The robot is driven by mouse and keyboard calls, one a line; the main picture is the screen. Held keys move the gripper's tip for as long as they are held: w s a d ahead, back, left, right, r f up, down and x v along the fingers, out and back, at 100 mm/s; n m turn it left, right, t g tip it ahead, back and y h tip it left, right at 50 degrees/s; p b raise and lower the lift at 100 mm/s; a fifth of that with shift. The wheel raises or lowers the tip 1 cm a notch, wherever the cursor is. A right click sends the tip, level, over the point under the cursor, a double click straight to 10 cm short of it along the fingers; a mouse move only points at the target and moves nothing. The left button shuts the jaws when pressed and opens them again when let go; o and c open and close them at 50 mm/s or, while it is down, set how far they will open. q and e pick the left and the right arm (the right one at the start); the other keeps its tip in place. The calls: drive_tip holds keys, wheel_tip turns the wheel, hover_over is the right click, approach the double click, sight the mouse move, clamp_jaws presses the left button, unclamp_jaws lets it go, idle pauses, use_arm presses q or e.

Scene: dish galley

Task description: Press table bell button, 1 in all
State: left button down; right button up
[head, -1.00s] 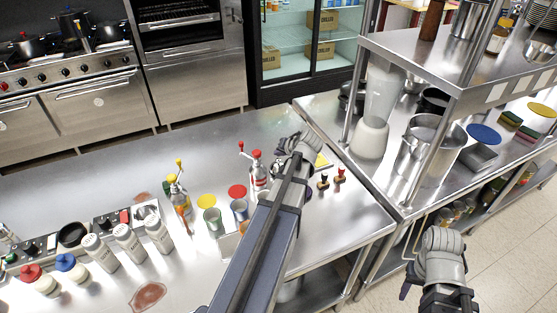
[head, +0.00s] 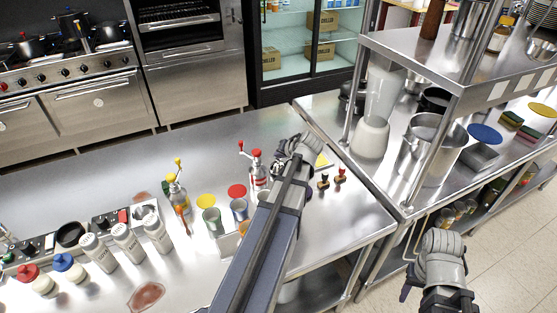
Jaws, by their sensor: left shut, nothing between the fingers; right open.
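I cannot make out a table bell in the head view; it may be hidden behind my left arm or gripper. My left gripper (head: 282,150) is shut and empty. It is over the far right part of the steel counter (head: 120,172), just right of the red-topped bottle (head: 257,170). I cannot tell whether its fingertips touch anything. My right gripper (head: 408,291) is open, low at the right, in front of the steel shelf unit and away from the counter. Its fingers are mostly hidden by its wrist.
Several white shakers (head: 128,242) and a yellow-topped bottle (head: 178,187) stand left of my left arm. A yellow item (head: 322,160) and two small stamp-like items (head: 323,182) are right of it. A steel pot (head: 430,145) stands on the shelf unit. The counter's far left is clear.

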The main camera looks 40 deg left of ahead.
use_arm(q)
drive_tip(key=shift+f+b, duration=0.35)
drive_tip(key=shift+f, duration=0.05)
drive_tip(key=shift+r, duration=0.1)
idle(0.5)
drive_tip(key=shift+r+p, duration=0.85)
drive_tip(key=shift+p, duration=0.1)
wheel_tip(320, 180, up, 5)
drive_tip(key=p, duration=0.5)
idle(0.5)
